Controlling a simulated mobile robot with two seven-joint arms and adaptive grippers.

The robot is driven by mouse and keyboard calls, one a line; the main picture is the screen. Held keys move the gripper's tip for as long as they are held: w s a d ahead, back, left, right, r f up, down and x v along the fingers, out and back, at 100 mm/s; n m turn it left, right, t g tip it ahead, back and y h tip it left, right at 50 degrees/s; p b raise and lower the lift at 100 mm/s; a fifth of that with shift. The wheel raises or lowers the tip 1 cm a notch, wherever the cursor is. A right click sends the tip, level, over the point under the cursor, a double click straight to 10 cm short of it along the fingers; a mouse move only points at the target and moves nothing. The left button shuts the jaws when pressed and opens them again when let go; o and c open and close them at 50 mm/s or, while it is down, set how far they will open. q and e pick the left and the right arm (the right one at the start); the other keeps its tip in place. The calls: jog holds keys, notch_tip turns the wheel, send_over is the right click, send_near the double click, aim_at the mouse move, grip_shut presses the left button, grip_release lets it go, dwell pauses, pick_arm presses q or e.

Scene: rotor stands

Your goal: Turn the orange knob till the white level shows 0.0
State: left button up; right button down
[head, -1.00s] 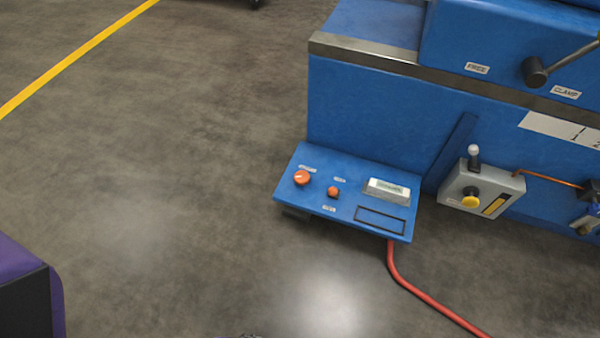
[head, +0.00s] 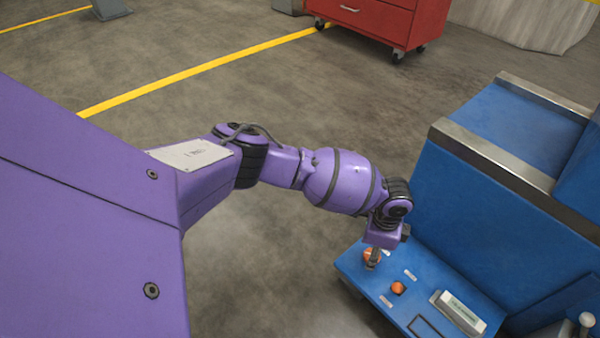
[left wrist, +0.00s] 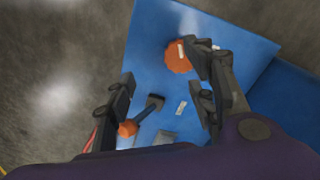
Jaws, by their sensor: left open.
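The orange knob (head: 368,256) is at the far-left corner of the blue sloped panel (head: 350,272), partly hidden behind my left gripper (head: 374,262). In the left wrist view the orange knob (left wrist: 177,57), with a pale mark on it, lies near the fingertips on the right side. My left gripper (left wrist: 160,70) is open there, its fingers spread over the panel. I cannot tell whether a finger touches the knob. The white level (head: 462,312) is a pale box on the right part of the panel; its reading is too small to tell. My right gripper is not in view.
A smaller orange control (head: 398,288) sits close to the knob; it also shows in the left wrist view (left wrist: 128,128). The blue machine body (head: 470,200) rises behind the panel. A red cabinet (head: 375,20) stands far back. Floor left of the panel is clear.

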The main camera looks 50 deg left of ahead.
pick_arm(q)
jog(key=shift+w+a+r, duration=0.15)
jog(key=shift+w+r, duration=0.25)
jog(key=shift+w, duration=0.15)
jog(key=shift+w+a+r, duration=0.15)
jog(key=shift+w+r, duration=0.2)
jog(key=shift+w, duration=0.15)
jog(key=shift+w+a, duration=0.1)
jog(key=shift+w, duration=0.15)
notch_tip(320, 180, down, 6)
jog(key=b, duration=0.3)
jog(key=shift+f+b, duration=0.1)
jog(key=shift+b, duration=0.25)
jog(key=shift+f+b, duration=0.3)
jog(key=shift+f, duration=0.2)
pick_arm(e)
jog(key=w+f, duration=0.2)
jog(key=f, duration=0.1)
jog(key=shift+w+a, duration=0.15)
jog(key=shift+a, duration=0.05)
pick_arm(q)
jog(key=shift+c, duration=1)
jog(key=shift+f, duration=0.1)
jog(key=c, duration=0.8)
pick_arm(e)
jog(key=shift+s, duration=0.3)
